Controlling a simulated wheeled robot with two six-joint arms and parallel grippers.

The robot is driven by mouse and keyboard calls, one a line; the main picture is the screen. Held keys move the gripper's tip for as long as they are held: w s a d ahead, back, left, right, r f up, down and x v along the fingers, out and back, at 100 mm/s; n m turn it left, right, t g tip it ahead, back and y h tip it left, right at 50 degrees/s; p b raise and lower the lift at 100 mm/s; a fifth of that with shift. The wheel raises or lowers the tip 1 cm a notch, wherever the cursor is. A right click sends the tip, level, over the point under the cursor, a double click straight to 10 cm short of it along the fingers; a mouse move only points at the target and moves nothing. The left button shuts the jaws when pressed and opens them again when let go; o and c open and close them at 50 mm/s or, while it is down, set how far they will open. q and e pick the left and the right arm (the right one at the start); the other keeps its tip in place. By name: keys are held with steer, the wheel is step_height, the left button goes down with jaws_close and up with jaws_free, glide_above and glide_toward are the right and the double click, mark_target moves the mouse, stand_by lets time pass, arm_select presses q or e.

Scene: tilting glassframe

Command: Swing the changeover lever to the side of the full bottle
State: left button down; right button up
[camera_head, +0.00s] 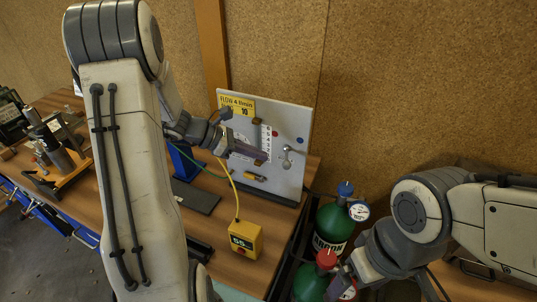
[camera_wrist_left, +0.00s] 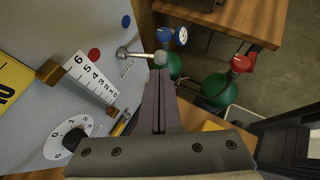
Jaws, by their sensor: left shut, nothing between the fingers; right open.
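The changeover lever (camera_head: 287,157) is a short metal lever on the grey-white panel (camera_head: 238,175). In the left wrist view the lever (camera_wrist_left: 138,54) points toward the fingertips. My left gripper (camera_head: 264,157) is shut and empty in front of the panel, left of the lever; in its wrist view its fingertips (camera_wrist_left: 160,72) appear close to the lever's end, contact unclear. Two green bottles stand right of the panel: a blue-topped one (camera_head: 331,224) with a gauge (camera_head: 360,211), and a red-topped one (camera_head: 309,283). The needles are too small to read. My right gripper (camera_head: 343,284) is open beside the red-topped bottle.
The panel carries a yellow flow label (camera_head: 237,106), a numbered scale (camera_head: 266,140), a red dot and a blue dot. A yellow box (camera_head: 245,239) on a yellow cable sits on the wooden table (camera_head: 215,232). Tools on a wooden stand (camera_head: 62,165) are at the left.

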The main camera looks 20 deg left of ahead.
mark_target(287, 164)
arm_select(q)
steer(key=p+x, duration=0.1)
steer(key=x, duration=0.4)
steer(key=shift+w+d, duration=0.1)
steer(key=shift+d, duration=0.05)
steer(key=shift+d+f+b, duration=0.2)
steer(key=shift+d+b, duration=0.1)
steer(key=shift+d, duration=0.1)
steer(key=shift+d+b, duration=0.35)
steer(key=shift+d, duration=0.05)
steer(key=shift+d+r, duration=0.1)
steer(key=shift+d, duration=0.05)
